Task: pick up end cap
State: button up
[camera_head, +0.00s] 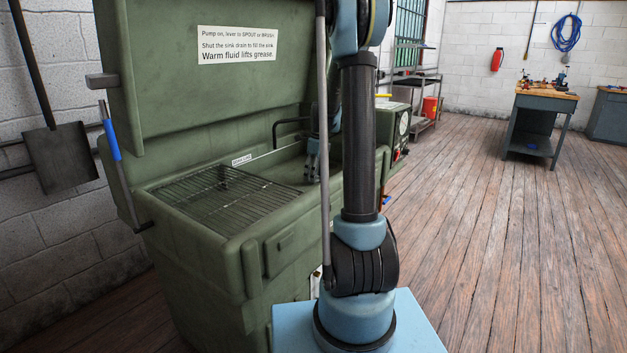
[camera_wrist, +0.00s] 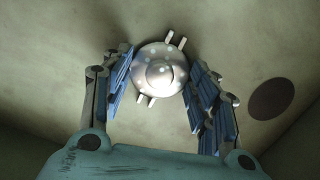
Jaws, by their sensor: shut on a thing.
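The end cap (camera_wrist: 158,72) is a round, shiny silver metal part with small holes and projecting lugs. It sits between the blue-padded fingers of my gripper (camera_wrist: 161,62) in the wrist view, and the fingers are closed on its left and right sides. In the head view my gripper (camera_head: 313,168) points down into the basin of the green parts washer (camera_head: 262,262), right of the wire rack (camera_head: 225,198). The end cap cannot be made out there. I cannot tell whether it touches the basin floor.
A dark round spot, perhaps the drain, (camera_wrist: 271,98) lies right of my gripper on the basin floor. The washer's raised lid (camera_head: 215,95) stands behind the basin. A bent black tube (camera_head: 290,124) is near my gripper. Wooden floor (camera_head: 500,250) is open to the right.

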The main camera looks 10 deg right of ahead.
notch_tip(320, 180, up, 10)
grip_shut()
dwell(0.3)
jog(key=o, duration=1.3)
grip_release()
jog(key=shift+o, duration=0.2)
